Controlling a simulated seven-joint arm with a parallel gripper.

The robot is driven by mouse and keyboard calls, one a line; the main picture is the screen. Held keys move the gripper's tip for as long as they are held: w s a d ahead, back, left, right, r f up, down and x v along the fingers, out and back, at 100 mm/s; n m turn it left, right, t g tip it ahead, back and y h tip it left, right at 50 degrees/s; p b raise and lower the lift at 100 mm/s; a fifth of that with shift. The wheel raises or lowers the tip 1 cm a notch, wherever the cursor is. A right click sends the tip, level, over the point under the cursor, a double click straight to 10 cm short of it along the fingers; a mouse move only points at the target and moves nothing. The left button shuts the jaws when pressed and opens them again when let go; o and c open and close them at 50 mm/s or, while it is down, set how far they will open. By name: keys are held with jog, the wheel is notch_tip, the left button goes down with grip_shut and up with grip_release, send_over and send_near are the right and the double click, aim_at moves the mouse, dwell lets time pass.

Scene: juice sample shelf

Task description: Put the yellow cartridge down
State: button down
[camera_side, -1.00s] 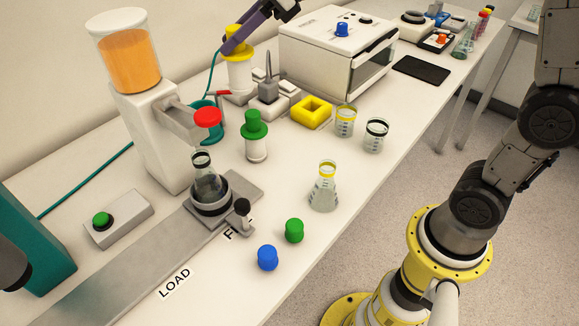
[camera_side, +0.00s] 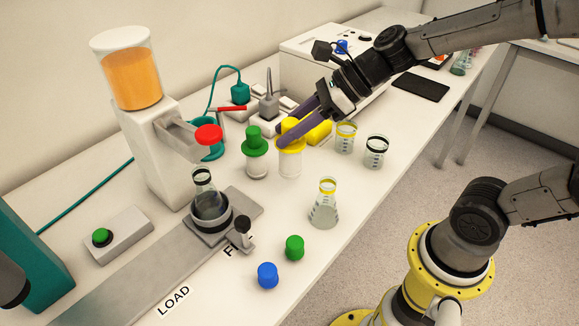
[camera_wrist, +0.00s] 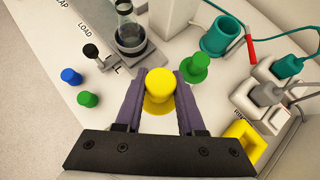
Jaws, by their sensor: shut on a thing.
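The yellow cartridge (camera_side: 291,142) has a yellow flanged top and a white lower body. My gripper (camera_side: 287,131) is shut on its yellow top, with a purple finger on each side; the wrist view shows the same cartridge (camera_wrist: 159,88) between the fingers (camera_wrist: 159,97). The cartridge is upright, just right of the green-topped cartridge (camera_side: 255,152) and close to it. Its base is at or very near the white bench top; I cannot tell whether it touches. The green-topped cartridge also shows in the wrist view (camera_wrist: 196,67).
A yellow square holder (camera_side: 319,133) is behind my gripper. Two beakers (camera_side: 345,138) (camera_side: 376,151) stand to the right. A yellow-ringed flask (camera_side: 325,204) and green (camera_side: 295,247) and blue (camera_side: 267,275) caps are nearer. A dispenser (camera_side: 150,140) stands left. Bench between cartridge and flask is clear.

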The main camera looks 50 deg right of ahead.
aim_at(289, 157)
jog(key=shift+f, duration=3.15)
jog(key=shift+f, duration=0.15)
jog(key=c, duration=0.5)
grip_release()
